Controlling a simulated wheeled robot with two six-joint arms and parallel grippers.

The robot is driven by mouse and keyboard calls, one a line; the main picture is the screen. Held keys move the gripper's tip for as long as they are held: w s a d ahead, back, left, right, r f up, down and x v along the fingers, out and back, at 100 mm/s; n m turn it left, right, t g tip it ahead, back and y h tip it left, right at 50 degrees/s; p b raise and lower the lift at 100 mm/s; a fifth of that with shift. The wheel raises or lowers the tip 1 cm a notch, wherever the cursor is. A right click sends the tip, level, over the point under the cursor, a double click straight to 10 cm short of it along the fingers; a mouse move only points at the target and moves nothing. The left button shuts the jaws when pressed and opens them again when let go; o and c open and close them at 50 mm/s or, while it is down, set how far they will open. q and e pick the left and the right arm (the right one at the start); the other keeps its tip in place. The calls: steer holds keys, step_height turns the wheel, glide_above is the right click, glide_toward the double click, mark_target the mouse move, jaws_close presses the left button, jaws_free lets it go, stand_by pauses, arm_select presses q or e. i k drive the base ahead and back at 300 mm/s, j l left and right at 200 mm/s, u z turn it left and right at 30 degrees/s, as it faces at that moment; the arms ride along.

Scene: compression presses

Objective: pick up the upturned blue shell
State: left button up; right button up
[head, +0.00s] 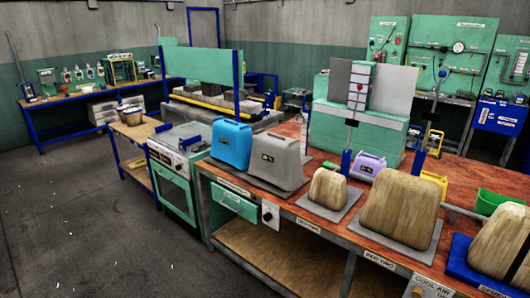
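A blue shell (231,146) stands at the left end of the long red-brown workbench (292,206). It is a rounded box shape with a small dark label on its front. A grey shell (277,162) of similar shape stands close on its right and covers part of its right side. From this view I cannot tell whether the blue shell is hollow or which way its opening faces. Neither of my grippers is in view.
Wood-coloured blocks (400,206) stand on grey plates to the right along the bench. A green oven (174,178) adjoins the bench's left end. A purple case (368,166) stands behind the blocks. The floor (75,225) at left is open.

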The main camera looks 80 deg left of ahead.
mark_target(231, 144)
steer(key=u, duration=3)
